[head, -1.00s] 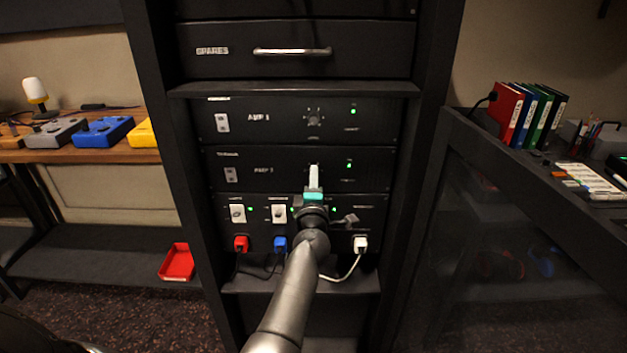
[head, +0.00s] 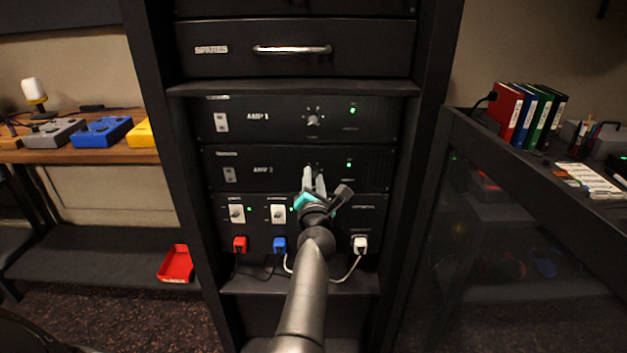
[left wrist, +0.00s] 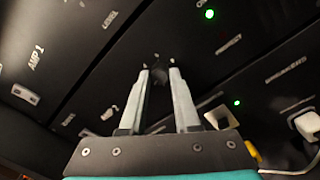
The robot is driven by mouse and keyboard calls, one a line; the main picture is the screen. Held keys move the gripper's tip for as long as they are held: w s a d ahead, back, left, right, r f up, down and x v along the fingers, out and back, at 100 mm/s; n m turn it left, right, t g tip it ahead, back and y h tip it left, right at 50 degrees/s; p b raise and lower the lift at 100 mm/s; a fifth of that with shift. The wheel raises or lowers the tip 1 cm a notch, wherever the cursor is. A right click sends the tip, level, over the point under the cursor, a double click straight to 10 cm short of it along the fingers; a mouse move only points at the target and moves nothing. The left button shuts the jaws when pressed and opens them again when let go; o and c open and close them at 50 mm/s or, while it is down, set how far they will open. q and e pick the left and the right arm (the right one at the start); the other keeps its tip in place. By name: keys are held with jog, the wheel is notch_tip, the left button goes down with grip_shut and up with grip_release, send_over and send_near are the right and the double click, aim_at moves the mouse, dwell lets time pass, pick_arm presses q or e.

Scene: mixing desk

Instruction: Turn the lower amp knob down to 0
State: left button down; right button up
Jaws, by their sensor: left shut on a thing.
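The lower amp (head: 225,155) is a black rack panel under the AMP 1 panel (head: 260,103). Its knob (left wrist: 158,88) shows dark between my fingers in the left wrist view. In the head view my fingers cover most of it. My left gripper (head: 314,173) is shut on this knob, with its fingers on either side of it. The gripper is rolled, so its teal band sits tilted in the head view. The knob's pointer and scale are too hidden to read. My right gripper is in neither view.
The AMP 1 knob (head: 313,116) sits just above. Below is a panel with white switches (head: 278,213) and red, blue and white plugs (head: 361,244) with cables, close to my wrist. A drawer handle (head: 291,49) is higher up. Rack posts stand at both sides.

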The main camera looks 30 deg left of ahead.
pick_arm(q)
jog(key=n, duration=0.5)
jog(key=shift+n, duration=0.7)
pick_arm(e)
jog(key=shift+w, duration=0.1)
pick_arm(q)
jog(key=shift+n, duration=0.3)
jog(key=c, duration=0.6)
grip_release()
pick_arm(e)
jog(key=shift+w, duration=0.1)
